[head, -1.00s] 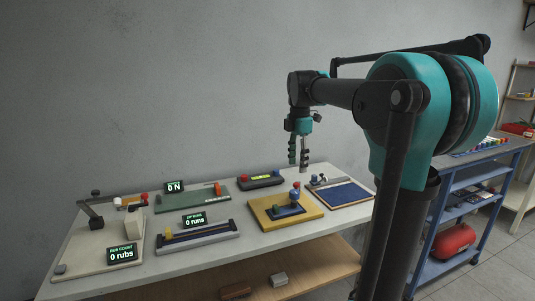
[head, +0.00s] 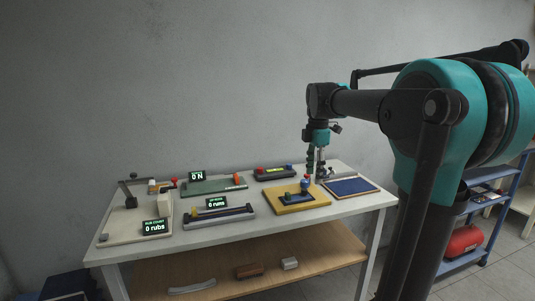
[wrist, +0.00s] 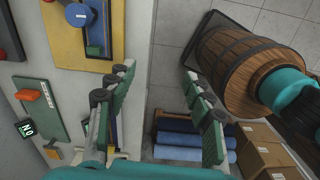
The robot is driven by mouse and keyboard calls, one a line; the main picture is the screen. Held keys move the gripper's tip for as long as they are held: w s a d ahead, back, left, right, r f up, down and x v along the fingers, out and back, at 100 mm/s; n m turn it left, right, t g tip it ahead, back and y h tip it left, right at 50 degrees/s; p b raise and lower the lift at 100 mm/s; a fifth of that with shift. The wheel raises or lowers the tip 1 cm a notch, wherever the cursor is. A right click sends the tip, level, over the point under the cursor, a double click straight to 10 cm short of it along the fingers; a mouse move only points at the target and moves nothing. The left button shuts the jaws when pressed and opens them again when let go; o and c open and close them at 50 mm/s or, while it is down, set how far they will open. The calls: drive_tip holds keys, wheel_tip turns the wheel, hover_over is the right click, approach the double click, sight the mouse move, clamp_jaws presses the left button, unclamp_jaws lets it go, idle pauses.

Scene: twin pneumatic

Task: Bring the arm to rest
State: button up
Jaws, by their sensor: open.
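My gripper (head: 316,178) hangs from my teal and black arm at the back right of the workbench (head: 195,240), beside the blue board (head: 350,187). In the wrist view the two green fingers of my gripper (wrist: 157,72) stand wide apart with nothing between them. The left finger overlaps the pale bench top; the right one shows against the floor. I cannot tell whether the fingertips touch anything on the bench.
On the bench are a yellow board (head: 283,204) with a blue post, a green plate (head: 203,189) and a rub-count stand (head: 128,229). The wrist view shows a wooden barrel (wrist: 232,75), blue rolls (wrist: 175,140) and cardboard boxes (wrist: 262,150).

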drive_tip(key=s+d+f+m+t, duration=0.1)
drive_tip(key=s+f+m+t, duration=0.1)
drive_tip(key=s+f+m, duration=0.8)
drive_tip(key=s+d+f+m+t, duration=0.2)
drive_tip(key=s+f+m, duration=0.8)
drive_tip(key=f, duration=0.6)
drive_tip(key=shift+s+d+f+m, duration=0.25)
drive_tip(key=shift+s+d+m, duration=0.05)
drive_tip(key=shift+s, duration=0.5)
